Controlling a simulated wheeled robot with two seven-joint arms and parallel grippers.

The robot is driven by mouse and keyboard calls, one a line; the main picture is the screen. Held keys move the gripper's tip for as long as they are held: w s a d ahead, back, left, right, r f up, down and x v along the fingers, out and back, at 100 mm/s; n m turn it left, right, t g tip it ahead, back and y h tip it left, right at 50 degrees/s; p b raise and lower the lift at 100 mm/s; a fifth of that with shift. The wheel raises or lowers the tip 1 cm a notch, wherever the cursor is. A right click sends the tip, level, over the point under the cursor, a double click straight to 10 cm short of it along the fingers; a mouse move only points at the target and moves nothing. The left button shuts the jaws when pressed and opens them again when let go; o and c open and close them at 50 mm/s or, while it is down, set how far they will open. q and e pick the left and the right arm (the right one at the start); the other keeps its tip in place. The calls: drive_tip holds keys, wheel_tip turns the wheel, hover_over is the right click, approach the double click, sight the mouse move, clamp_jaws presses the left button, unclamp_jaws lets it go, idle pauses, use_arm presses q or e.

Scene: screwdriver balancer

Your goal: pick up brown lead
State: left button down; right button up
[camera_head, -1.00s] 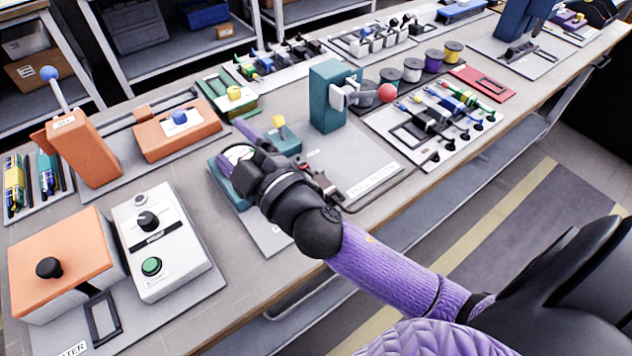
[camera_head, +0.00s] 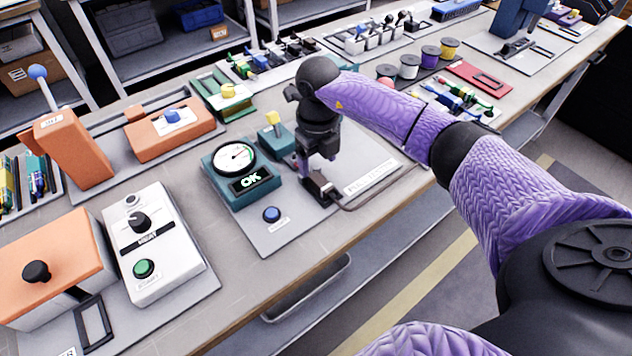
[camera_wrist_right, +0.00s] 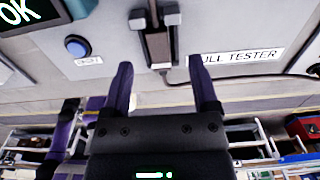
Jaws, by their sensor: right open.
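My right gripper (camera_head: 309,170) hangs fingers down over the front of the pull tester plate in the head view. In the right wrist view its two purple fingers (camera_wrist_right: 160,68) are apart with nothing between their tips. A narrow brown piece (camera_wrist_right: 158,46), perhaps the brown lead, lies in a dark grey clamp (camera_wrist_right: 140,20) just beyond the fingertips; I cannot tell for sure what it is. The same clamp shows in the head view (camera_head: 322,190), partly covered by the gripper. My left gripper is not in view.
The gauge box (camera_head: 232,172) reading OK and a blue button (camera_head: 271,214) sit left of the gripper. Spools, a red tray (camera_head: 480,79) and several connectors, partly hidden by my right arm, lie farther right. The bench front edge is near the clamp.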

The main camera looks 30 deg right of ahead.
sight(316, 176)
wheel_tip(316, 176, down, 5)
drive_tip(key=shift+r+b, duration=0.1)
drive_tip(key=shift+b, duration=0.7)
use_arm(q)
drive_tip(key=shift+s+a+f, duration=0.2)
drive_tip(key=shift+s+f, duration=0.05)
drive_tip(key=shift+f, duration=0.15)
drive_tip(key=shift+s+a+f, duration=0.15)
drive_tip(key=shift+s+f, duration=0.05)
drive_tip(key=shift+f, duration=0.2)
use_arm(e)
drive_tip(key=shift+a+r, duration=0.1)
drive_tip(key=shift+r, duration=0.05)
drive_tip(key=shift+w, duration=0.1)
clamp_jaws()
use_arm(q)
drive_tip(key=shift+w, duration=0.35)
use_arm(e)
drive_tip(key=shift+r, duration=0.15)
